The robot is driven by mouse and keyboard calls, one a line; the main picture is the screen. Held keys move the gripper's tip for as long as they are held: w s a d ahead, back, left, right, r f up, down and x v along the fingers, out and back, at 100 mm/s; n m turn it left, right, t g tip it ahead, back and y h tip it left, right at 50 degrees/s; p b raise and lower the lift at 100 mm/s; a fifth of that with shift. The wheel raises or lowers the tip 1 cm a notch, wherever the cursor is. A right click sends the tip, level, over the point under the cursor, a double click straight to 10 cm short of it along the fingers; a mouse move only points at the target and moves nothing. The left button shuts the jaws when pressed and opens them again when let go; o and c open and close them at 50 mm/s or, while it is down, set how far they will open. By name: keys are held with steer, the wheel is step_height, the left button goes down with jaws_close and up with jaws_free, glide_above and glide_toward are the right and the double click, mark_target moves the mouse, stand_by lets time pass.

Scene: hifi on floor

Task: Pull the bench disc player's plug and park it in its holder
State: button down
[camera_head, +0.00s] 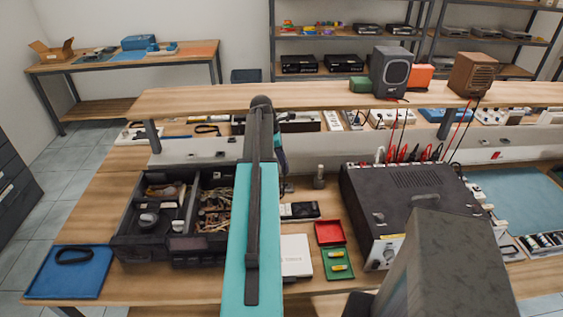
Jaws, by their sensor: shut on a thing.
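A large dark box-shaped unit (412,190) with vent slots on top stands on the right of the bench; it may be the disc player, but I cannot tell for sure. Red and black leads (402,153) rise behind it. A small white piece (379,154) shows at its back edge, too small to tell if it is a plug. I cannot make out the plug or its holder. My teal arm reaches up the middle of the view over the bench. My gripper is hidden behind the arm, so its jaws and what they hold do not show.
A raised shelf (330,95) with speakers crosses behind.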

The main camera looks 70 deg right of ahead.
steer(key=shift+f, duration=0.2)
steer(key=shift+f+b, duration=1.85)
steer(key=shift+f, duration=0.35)
steer(key=shift+p, duration=0.35)
steer(key=shift+f, duration=0.95)
stand_by(2.3)
steer(key=c, duration=1.6)
jaws_free()
steer(key=shift+r, duration=0.2)
steer(key=shift+b+v, duration=1.1)
steer(key=shift+v, duration=2.5)
